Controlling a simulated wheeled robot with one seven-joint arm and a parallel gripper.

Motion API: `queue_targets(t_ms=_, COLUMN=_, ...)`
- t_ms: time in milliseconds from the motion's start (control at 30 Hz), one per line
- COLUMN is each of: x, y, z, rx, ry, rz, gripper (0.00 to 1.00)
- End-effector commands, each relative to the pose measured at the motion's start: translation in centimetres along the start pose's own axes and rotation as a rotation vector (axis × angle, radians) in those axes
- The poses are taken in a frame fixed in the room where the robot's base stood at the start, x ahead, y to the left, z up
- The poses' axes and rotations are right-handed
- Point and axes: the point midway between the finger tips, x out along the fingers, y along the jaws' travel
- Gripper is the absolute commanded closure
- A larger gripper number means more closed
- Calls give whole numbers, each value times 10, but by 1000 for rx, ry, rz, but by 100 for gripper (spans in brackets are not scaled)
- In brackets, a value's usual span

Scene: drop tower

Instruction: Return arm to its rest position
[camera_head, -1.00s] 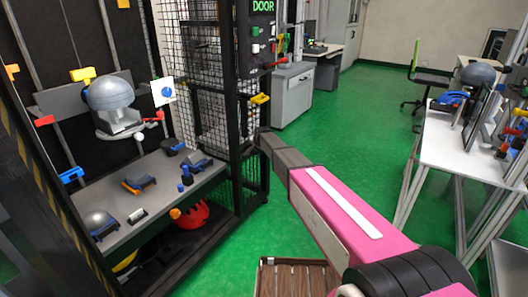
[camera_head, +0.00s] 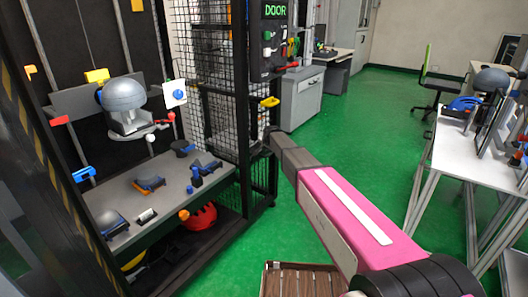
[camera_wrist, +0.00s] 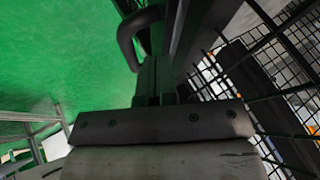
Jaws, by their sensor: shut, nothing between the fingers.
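My arm (camera_head: 345,215), pink with a white stripe, extends forward from the lower right of the head view. My gripper (camera_head: 272,138) is at its far end, close to the right post of the drop tower's mesh cage. In the wrist view my gripper (camera_wrist: 153,68) shows two dark fingers together, shut and empty. A black handle (camera_wrist: 135,35) and a dark post show just beyond the fingers; I cannot tell whether they touch.
The tower bench (camera_head: 150,215) at left holds small blue and grey parts below a grey dome (camera_head: 125,94). Mesh (camera_wrist: 285,70) is close on the right in the wrist view. A white table (camera_head: 465,165) stands at right. Green floor (camera_head: 365,120) between is clear.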

Motion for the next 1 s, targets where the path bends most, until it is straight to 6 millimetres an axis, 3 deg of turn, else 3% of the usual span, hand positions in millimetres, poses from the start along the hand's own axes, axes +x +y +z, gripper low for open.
queue_targets(t_ms=33, x=-14, y=4, z=0, rx=0, ry=1, rz=1, gripper=100)
queue_targets(t_ms=200, x=-46, y=11, z=-4, rx=-1, ry=1, rz=4, gripper=100)
queue_targets(t_ms=367, x=-63, y=18, z=-5, rx=-3, ry=-3, rz=11, gripper=100)
queue_targets(t_ms=467, x=-74, y=38, z=3, rx=-20, ry=-17, rz=32, gripper=100)
queue_targets(t_ms=567, x=-89, y=80, z=20, rx=-56, ry=-49, rz=76, gripper=100)
queue_targets(t_ms=667, x=-112, y=136, z=46, rx=-109, ry=-101, rz=136, gripper=100)
queue_targets(t_ms=800, x=-149, y=212, z=86, rx=-186, ry=-192, rz=214, gripper=100)
queue_targets(t_ms=1000, x=-211, y=307, z=150, rx=-290, ry=-342, rz=302, gripper=100)
